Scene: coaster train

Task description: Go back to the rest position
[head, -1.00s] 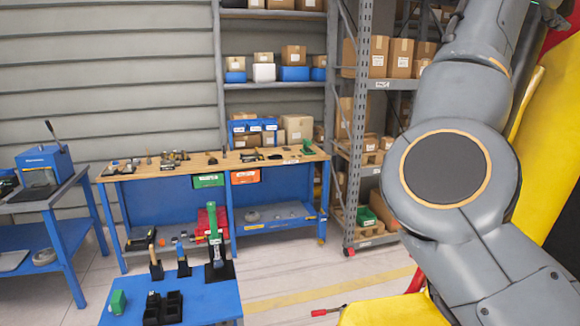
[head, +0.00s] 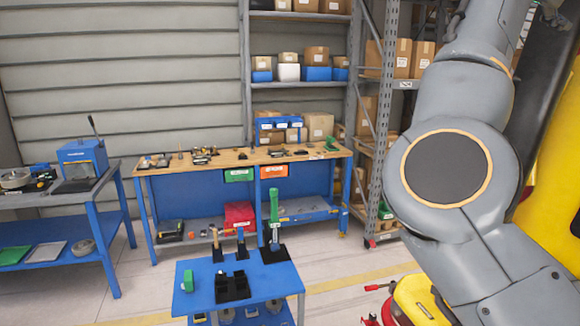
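My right arm fills the right side of the head view, folded up close to the camera; its gripper is not visible. My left arm and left gripper are out of view. A small blue table (head: 283,278) stands ahead at the lower middle.
A long workbench (head: 205,167) with tools stands along the back wall. A blue side table (head: 75,205) is at the left, and shelves with boxes (head: 317,60) are behind. A yellow and red object (head: 420,300) lies low at the right. Open floor lies at the lower left.

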